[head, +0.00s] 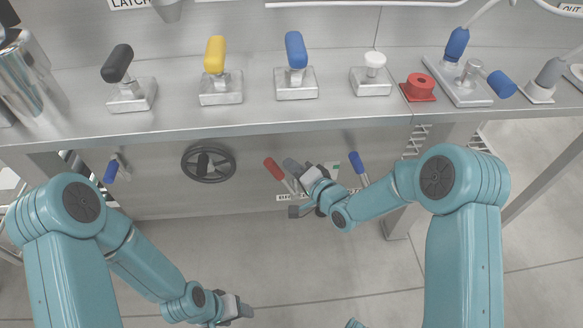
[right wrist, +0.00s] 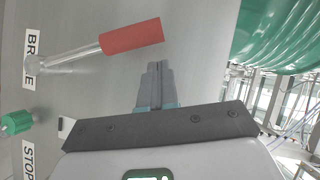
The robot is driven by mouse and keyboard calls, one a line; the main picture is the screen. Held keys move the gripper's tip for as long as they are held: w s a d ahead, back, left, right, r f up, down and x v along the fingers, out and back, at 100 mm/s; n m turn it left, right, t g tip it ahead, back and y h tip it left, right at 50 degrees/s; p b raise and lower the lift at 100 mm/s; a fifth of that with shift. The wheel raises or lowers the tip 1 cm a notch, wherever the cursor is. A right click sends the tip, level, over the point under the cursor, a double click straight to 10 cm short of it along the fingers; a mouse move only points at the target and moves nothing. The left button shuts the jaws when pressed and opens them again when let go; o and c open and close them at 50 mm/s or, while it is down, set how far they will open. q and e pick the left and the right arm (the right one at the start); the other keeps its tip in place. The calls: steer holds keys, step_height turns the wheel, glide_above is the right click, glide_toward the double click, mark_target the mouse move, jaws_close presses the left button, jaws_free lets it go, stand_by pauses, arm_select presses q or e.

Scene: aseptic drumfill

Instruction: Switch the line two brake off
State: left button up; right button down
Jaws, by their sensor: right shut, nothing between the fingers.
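The brake lever has a red handle (head: 273,168) on a metal shaft, on the panel below the shelf. In the right wrist view its red handle (right wrist: 131,36) points right from a metal pivot by a label reading BRAKE; I cannot read a line number. My right gripper (head: 291,165) is just right of the red handle in the head view and covers part of the area. In the right wrist view its shut, empty fingers (right wrist: 156,68) lie below and right of the handle, with a visible gap. My left gripper (head: 246,310) is low over the floor; its fingers are too small to judge.
A black handwheel (head: 208,164) and a blue-handled lever (head: 358,168) flank the red one. The shelf edge (head: 230,134) overhangs them. A green knob (right wrist: 16,123) by a STOP label and a large green ribbed drum (right wrist: 285,35) show in the right wrist view.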

arm_select(q)
steer(key=shift+s+d+r+p, duration=0.25)
steer(key=shift+d+r+p, duration=0.1)
steer(key=shift+r+p, duration=0.25)
steer(key=shift+s+d+r+p, duration=0.2)
steer(key=shift+d+r+p, duration=0.15)
steer(key=shift+r+p, duration=0.25)
arm_select(e)
steer(key=v, duration=1)
steer(key=shift+d+r, duration=0.25)
steer(key=shift+s, duration=0.15)
